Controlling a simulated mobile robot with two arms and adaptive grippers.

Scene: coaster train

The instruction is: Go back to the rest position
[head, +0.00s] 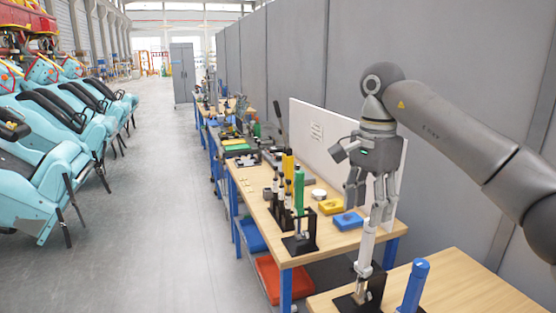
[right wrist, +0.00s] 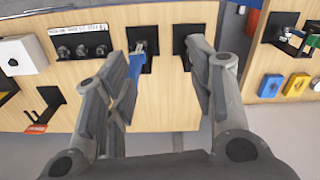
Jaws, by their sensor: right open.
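My right gripper (head: 366,207) hangs fingers down above the near wooden table, open with nothing between its fingers. It also shows in the right wrist view (right wrist: 164,78), its two fingers spread over bare wood. A pale grey upright tool (head: 365,250) stands in a black holder (head: 350,302) below the gripper; its top lies behind or close to the fingers, and I cannot tell whether they touch. A blue-handled tool (head: 412,285) stands upright to its right; its blue part (right wrist: 135,66) shows beside one finger in the right wrist view. My left gripper is not in view.
A second workbench (head: 262,205) holds upright tools, a yellow block (head: 331,207) and a blue block (head: 348,221). A red bin (head: 268,278) sits beneath it. A white panel (head: 312,150) and grey wall stand behind. The aisle floor (head: 150,200) is clear, with turquoise coaster seats (head: 50,190) left.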

